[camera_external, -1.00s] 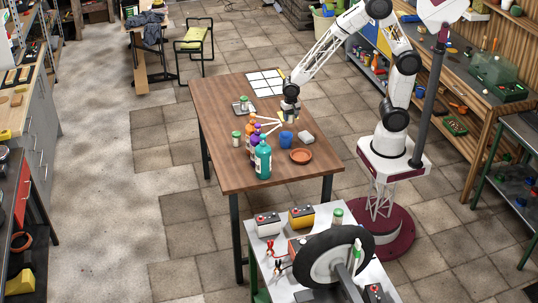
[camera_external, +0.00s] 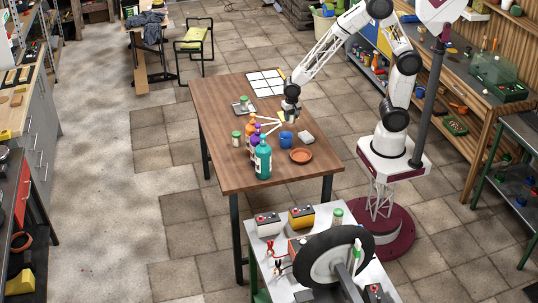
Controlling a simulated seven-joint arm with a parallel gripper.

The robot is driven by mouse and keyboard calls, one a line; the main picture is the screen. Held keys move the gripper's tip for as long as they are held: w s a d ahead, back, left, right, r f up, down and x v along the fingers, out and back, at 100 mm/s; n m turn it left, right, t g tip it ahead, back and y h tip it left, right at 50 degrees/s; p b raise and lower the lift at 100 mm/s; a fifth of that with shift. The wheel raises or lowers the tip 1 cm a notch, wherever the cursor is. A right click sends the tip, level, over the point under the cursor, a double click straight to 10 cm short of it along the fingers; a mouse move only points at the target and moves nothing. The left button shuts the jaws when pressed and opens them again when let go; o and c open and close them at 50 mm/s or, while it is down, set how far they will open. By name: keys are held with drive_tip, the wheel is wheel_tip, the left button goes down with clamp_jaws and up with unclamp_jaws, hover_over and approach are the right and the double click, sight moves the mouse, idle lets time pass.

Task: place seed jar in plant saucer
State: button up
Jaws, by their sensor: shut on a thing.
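The terracotta plant saucer (camera_external: 301,156) lies on the near right part of the wooden table and looks empty. My gripper (camera_external: 290,114) points down over the middle of the table, behind the saucer and the blue cup (camera_external: 287,139). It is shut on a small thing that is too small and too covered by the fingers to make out. Another green-lidded jar (camera_external: 244,102) stands on a small tray (camera_external: 238,109) farther back. I cannot tell which jar is the seed jar.
Teal (camera_external: 263,158), purple and orange pump bottles stand in a cluster left of the saucer. A pale block (camera_external: 306,137) lies just behind the saucer. A white gridded sheet (camera_external: 266,82) lies at the back. The table's right front corner is clear.

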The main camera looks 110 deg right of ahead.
drive_tip(key=s+a, duration=0.1)
drive_tip(key=a, duration=0.2)
drive_tip(key=s+a+n, duration=0.1)
drive_tip(key=a, duration=0.3)
drive_tip(key=s+a+r+n, duration=0.1)
drive_tip(key=a, duration=0.3)
drive_tip(key=shift+s, duration=0.4)
drive_tip(key=shift+s+a+n, duration=0.55)
drive_tip(key=shift+s+a, duration=0.95)
drive_tip(key=shift+a, duration=0.5)
drive_tip(key=shift+s+a+n, duration=0.5)
drive_tip(key=shift+s+a, duration=0.95)
drive_tip(key=shift+a, duration=0.6)
drive_tip(key=shift+s+a+n, duration=0.55)
drive_tip(key=shift+s+a, duration=0.95)
drive_tip(key=shift+a, duration=0.5)
drive_tip(key=shift+w, duration=0.15)
hover_over(301, 157)
drive_tip(key=shift+w+d+f, duration=0.1)
drive_tip(key=shift+d+f, duration=0.1)
drive_tip(key=shift+f, duration=0.5)
drive_tip(key=shift+f, duration=1.75)
drive_tip(key=shift+f, duration=0.1)
